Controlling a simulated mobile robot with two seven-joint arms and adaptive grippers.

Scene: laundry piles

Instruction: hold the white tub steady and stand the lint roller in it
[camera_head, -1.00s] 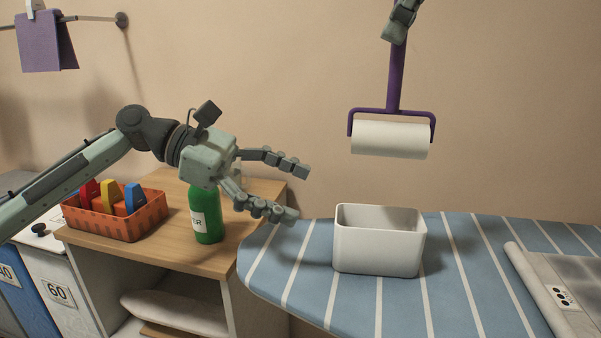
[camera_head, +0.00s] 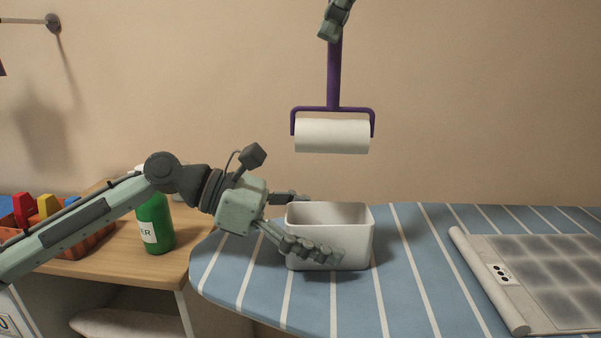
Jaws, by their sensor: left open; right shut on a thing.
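The white tub (camera_head: 345,235) stands upright on the blue striped ironing board. My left gripper (camera_head: 322,226) is open, with one finger along the tub's near side and the other behind its far left corner. I cannot tell whether the fingers touch it. The lint roller, with a white roll (camera_head: 332,136) and a purple frame and handle (camera_head: 334,75), hangs roll-down above the tub, clear of its rim. My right gripper (camera_head: 334,22) is shut on the top of the handle; part of it is cut off by the upper edge.
The ironing board (camera_head: 420,290) has free room right of the tub. A grey panelled mat with a rolled edge (camera_head: 485,278) lies at its right. A green bottle (camera_head: 155,225) and an orange basket (camera_head: 88,243) stand on the wooden cabinet at left, behind my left arm.

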